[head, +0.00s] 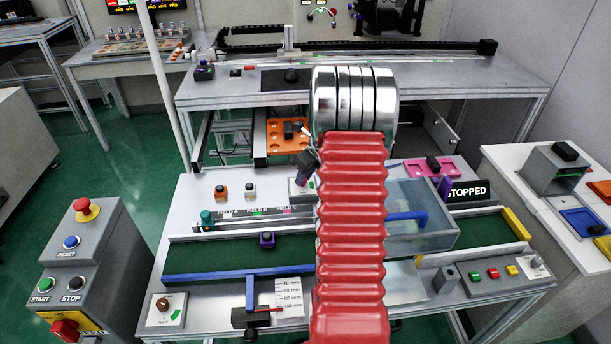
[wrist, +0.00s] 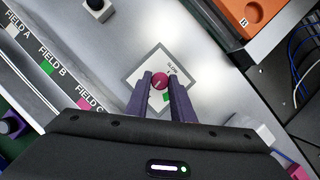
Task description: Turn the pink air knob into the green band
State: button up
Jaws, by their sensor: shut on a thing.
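The pink air knob (wrist: 159,82) shows in the wrist view on a pale square plate (wrist: 140,76) with a dark border. My gripper's two dark purple fingers (wrist: 160,90) are shut on it, one on each side. A small green band (wrist: 167,97) shows on the plate just below the knob, between the fingers. A pale mark on the knob is too small to read surely. In the head view my gripper (head: 303,170) is over the plate (head: 296,191), and the knob is hidden there.
A label strip with FIELD A, B and C (wrist: 50,68) runs left of the plate. A white block with a dark button (wrist: 98,8) is above left. An orange tray (wrist: 246,20) is at upper right. My red arm covers the middle of the head view, beside a clear box (head: 435,235).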

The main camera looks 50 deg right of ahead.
jog(key=shift+d, duration=0.3)
grip_shut()
jog(key=shift+a, duration=0.2)
jog(key=shift+n, duration=0.4)
jog(key=n+y, duration=0.1)
jog(key=n, duration=0.1)
jog(key=shift+d+n, duration=0.15)
jog(key=shift+n, duration=0.15)
jog(key=n+y, duration=0.1)
jog(key=n, duration=0.1)
jog(key=n+g, duration=0.1)
jog(key=n, duration=0.1)
jog(key=shift+w+d+n+y, duration=0.1)
jog(key=shift+n+y, duration=0.2)
jog(key=shift+y, duration=0.1)
jog(key=n, duration=0.2)
jog(key=n+g+y, duration=0.1)
jog(key=n, duration=0.2)
jog(key=shift+w+d+g, duration=0.1)
jog(key=shift+g, duration=0.2)
jog(key=shift+w+n+g+y, duration=0.1)
jog(key=shift+n+g+y, duration=0.35)
jog(key=shift+n, duration=1.35)
jog(key=shift+g, duration=0.25)
